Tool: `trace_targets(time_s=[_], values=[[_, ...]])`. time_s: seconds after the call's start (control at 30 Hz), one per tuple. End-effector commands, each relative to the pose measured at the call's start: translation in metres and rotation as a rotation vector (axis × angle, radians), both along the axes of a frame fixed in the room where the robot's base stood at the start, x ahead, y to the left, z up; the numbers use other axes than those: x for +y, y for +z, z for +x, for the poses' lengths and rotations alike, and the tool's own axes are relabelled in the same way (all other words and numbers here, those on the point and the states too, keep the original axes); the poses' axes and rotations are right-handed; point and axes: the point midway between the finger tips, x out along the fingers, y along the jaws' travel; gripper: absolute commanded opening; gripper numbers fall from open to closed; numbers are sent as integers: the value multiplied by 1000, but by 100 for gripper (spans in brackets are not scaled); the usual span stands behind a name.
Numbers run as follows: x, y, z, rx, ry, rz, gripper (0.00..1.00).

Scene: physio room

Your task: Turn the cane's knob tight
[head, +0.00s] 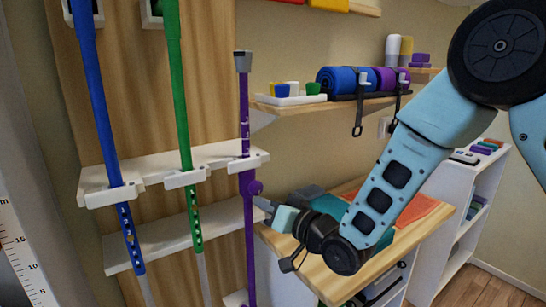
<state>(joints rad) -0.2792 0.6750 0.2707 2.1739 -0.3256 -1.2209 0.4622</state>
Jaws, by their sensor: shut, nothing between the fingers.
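A purple cane (245,115) stands upright in the white wall rack, with a dark grey top end. Its round purple knob (255,187) sticks out to the right just below the upper rack bar. My gripper (263,204) reaches in from the right, its tips just below and right of the knob. The gripper is shut and holds nothing. I cannot tell whether the tips touch the knob or the cane.
A blue cane (92,95) and a green cane (178,90) hang in the same white rack (150,170) at left. A wooden shelf (330,112) with rolled mats and a small tray sits above my gripper. A wooden table (325,283) lies under my forearm.

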Motion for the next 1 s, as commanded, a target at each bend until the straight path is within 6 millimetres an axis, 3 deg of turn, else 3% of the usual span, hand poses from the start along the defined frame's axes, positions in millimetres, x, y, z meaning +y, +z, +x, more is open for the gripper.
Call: trace_targets(time_s=[1.0], values=[[11,10,-10,-8,-1,6,0]])
